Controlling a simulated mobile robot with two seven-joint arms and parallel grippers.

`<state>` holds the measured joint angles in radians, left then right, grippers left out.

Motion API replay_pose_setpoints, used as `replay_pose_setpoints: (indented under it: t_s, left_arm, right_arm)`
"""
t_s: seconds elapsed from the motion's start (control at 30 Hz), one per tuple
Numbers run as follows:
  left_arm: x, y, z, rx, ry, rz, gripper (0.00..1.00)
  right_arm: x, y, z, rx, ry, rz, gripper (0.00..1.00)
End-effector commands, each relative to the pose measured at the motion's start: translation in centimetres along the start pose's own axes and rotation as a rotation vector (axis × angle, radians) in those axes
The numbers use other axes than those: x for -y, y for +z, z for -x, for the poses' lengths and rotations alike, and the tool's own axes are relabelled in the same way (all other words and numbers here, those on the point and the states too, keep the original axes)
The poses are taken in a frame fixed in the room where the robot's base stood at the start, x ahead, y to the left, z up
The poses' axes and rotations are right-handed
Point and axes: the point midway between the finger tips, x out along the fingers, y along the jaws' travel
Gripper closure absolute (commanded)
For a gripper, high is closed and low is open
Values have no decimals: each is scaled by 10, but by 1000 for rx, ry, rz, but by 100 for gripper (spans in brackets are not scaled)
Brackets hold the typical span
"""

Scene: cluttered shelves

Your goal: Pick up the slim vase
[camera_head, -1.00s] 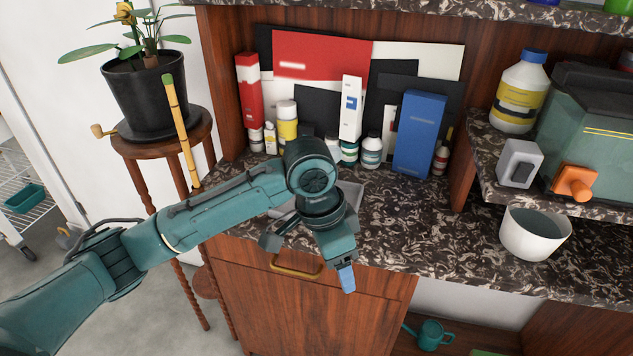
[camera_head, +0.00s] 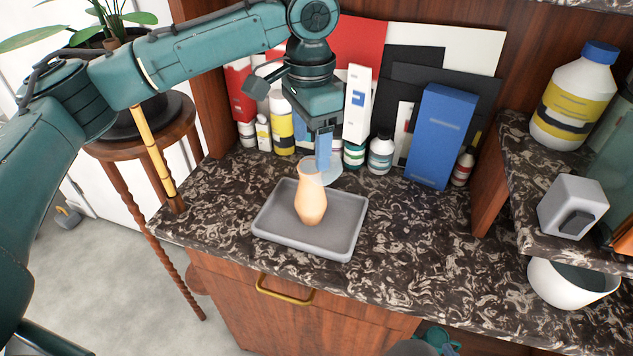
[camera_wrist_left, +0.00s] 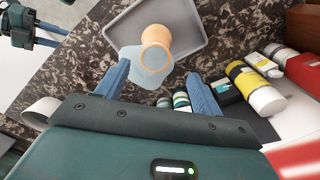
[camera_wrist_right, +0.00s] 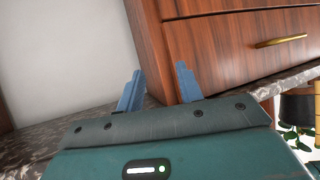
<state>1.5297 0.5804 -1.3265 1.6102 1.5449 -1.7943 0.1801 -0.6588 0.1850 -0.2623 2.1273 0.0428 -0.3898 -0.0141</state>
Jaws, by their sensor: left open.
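The slim vase (camera_head: 311,195) is peach-orange and stands upright on a grey tray (camera_head: 345,238) on the counter. The left wrist view looks down on the vase (camera_wrist_left: 157,45), with its round mouth towards the camera. My left gripper (camera_head: 323,155) is open and empty, just behind and above the vase in the head view. In the left wrist view, the vase lies beyond its two spread blue fingertips (camera_wrist_left: 158,70), not between them. A pale translucent disc (camera_head: 331,174) shows beside the vase neck. My right gripper (camera_wrist_right: 156,72) is open and empty, facing wooden drawers.
Bottles, including a yellow-banded one (camera_head: 281,125), a white box (camera_head: 358,105) and a blue box (camera_head: 440,135) stand behind the tray. A wooden divider and raised shelf with a grey block (camera_head: 573,207) are at right. The counter right of the tray is clear.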

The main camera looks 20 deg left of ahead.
Motion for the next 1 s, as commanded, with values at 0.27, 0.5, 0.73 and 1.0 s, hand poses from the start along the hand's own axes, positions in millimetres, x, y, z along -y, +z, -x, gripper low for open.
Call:
replay_pose_setpoints:
  t_s: [0.27,0.5,0.73,1.0]
  left_arm:
    - [-2,2,-34,2,1,-1,33]
    - [-4,2,-65,1,0,-1,33]
    - [-4,2,-68,-1,0,-2,33]
    - [-4,2,-68,-1,0,-2,51]
  right_arm:
    - [5,9,5,22,-8,-5,64]
    - [5,8,4,19,-9,-4,64]
    - [4,6,3,14,-7,-4,64]
    - [4,4,2,11,-5,-8,64]
